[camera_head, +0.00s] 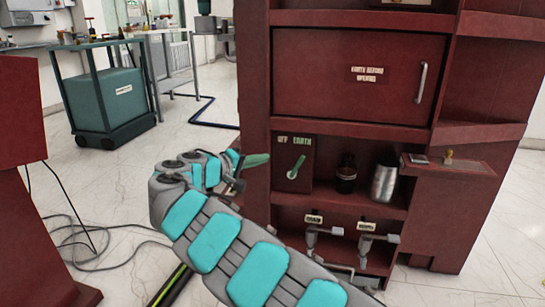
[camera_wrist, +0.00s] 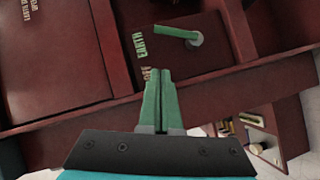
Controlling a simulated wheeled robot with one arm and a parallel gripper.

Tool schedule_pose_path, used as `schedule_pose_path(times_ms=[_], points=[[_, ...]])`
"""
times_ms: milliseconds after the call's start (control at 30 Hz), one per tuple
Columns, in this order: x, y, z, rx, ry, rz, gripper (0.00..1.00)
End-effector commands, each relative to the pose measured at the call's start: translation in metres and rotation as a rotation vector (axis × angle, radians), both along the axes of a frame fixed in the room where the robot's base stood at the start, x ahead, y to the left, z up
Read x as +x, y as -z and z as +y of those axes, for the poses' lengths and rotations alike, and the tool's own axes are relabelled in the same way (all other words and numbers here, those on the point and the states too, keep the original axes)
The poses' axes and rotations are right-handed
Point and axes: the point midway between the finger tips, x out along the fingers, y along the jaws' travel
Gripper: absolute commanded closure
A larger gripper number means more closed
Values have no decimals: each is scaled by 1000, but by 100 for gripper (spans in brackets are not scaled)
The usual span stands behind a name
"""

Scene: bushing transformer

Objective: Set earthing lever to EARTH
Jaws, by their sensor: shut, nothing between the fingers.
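The earthing lever (camera_head: 297,166) is a light green handle on a dark red panel (camera_head: 309,178) in the cabinet's shelf bay. The panel carries the words OFF and EARTH (camera_head: 302,140). The lever tilts up and to the right, its tip below EARTH. In the wrist view the lever (camera_wrist: 175,31) runs from a grey hub toward the EARTH label (camera_wrist: 140,46). My gripper (camera_head: 266,158) is left of the panel in the head view, apart from the lever. Its green fingers (camera_wrist: 160,82) are shut and empty, with the tips near the OFF label.
A dark bottle (camera_head: 346,175) and a metal cylinder (camera_head: 384,180) stand right of the panel. Above is a red door with a handle (camera_head: 421,82). Below are valve levers (camera_head: 366,243). A small ledge (camera_head: 470,168) juts out at right. The floor at left holds cables.

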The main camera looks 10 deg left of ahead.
Motion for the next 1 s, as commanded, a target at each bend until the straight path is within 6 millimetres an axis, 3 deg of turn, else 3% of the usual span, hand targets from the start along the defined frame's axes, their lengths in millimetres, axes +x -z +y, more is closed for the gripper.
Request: schedule_pose_path(times_ms=[233, 667, 767, 833, 1000], points=[[-19, -6, 11, 1, 2, 0, 100], [-20, -9, 7, -1, 11, 1, 100], [-15, -22, -18, -8, 54, 7, 100], [-11, -34, -51, -14, 111, 24, 100], [-16, -72, -161, 2, 294, 90, 100]])
